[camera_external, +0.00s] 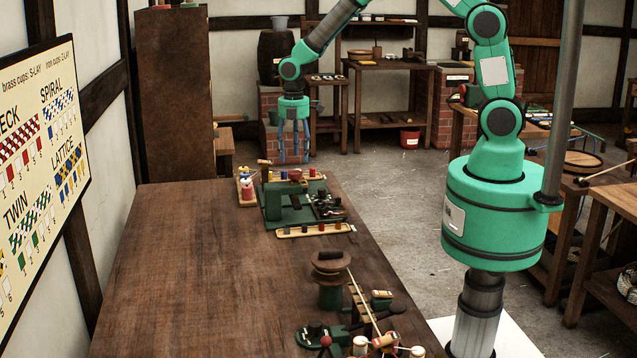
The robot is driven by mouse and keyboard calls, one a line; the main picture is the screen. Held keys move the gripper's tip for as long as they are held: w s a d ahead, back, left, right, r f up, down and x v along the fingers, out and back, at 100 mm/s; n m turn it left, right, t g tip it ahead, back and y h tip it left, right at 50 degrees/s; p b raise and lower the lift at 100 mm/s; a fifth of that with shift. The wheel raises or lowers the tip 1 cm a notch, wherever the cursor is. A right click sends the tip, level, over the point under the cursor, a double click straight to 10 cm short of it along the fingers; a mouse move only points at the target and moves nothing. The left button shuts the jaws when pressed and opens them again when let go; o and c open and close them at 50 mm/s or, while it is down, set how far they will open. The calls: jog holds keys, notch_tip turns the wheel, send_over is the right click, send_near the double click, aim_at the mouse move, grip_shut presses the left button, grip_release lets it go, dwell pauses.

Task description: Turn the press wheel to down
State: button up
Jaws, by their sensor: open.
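My gripper (292,158) points straight down at the far end of the long wooden table (190,250), with its fingers apart and nothing seen between them. It hangs over or just behind a green bench device (274,205) with a small dark red round part (295,175) on top. I cannot tell whether the fingers touch anything. No press wheel can be made out for certain. At the near end, a green-based fixture (318,333) carries a small red-hubbed part (325,342), also too small to identify.
A rack of spools (246,188) stands left of the green device, and a pale strip with pegs (314,230) lies in front. A dark reel on a green stand (330,275) is nearer. The table's left side is clear. A pattern board (38,150) hangs on the left wall.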

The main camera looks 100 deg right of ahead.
aim_at(295, 172)
jog(key=shift+f, duration=2.95)
jog(key=c, duration=1.2)
